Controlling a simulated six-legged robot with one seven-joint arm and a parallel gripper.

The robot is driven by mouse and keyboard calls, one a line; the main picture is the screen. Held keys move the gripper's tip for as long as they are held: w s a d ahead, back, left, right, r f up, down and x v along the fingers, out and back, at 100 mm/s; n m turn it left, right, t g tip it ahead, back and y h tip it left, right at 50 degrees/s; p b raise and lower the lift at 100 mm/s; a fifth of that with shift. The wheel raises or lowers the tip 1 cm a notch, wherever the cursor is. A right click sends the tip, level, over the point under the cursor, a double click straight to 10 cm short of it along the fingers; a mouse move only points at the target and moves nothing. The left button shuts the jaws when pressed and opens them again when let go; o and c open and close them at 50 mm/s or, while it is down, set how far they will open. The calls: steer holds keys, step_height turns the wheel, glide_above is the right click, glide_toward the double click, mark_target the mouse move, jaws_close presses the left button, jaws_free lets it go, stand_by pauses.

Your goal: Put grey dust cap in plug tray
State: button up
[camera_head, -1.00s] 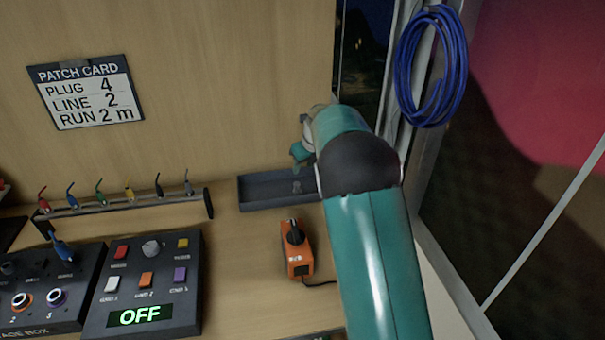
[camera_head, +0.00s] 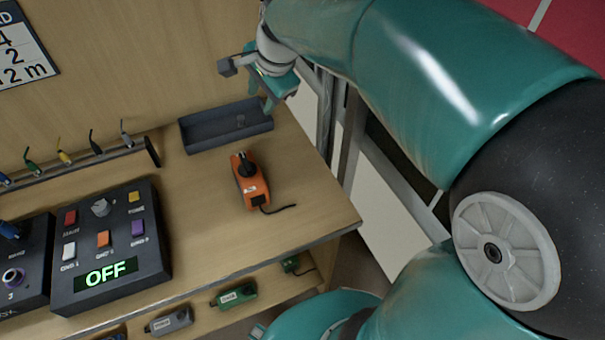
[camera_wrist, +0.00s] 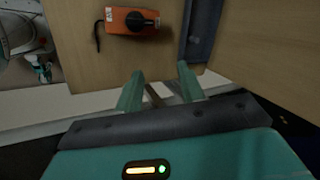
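The plug tray (camera_head: 205,141) is a dark, shallow, open box on the bench against the back panel. A small grey piece (camera_head: 241,121) lies inside it, towards the right; it looks like the grey dust cap, but it is too small to be certain. My gripper (camera_head: 270,104) is above and beside the tray's right end. In the wrist view my gripper (camera_wrist: 159,88) has its two teal fingers apart with nothing seen between them.
An orange device (camera_head: 250,181) with a black knob and cable stands in front of the tray. A rack (camera_head: 90,164) of coloured leads is to the left, beside a control box (camera_head: 112,250) reading OFF. The bench's right edge is close to the tray. A shelf below holds small devices.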

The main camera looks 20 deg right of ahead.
steer(key=s+f+n+h, duration=0.1)
steer(key=s+f+n, duration=0.1)
steer(key=s+n, duration=1.2)
steer(key=s, duration=0.6)
steer(key=shift+s+a+f+t+h, duration=0.2)
steer(key=shift+s+f+t+h, duration=0.1)
steer(key=shift+f, duration=0.05)
stand_by(1.4)
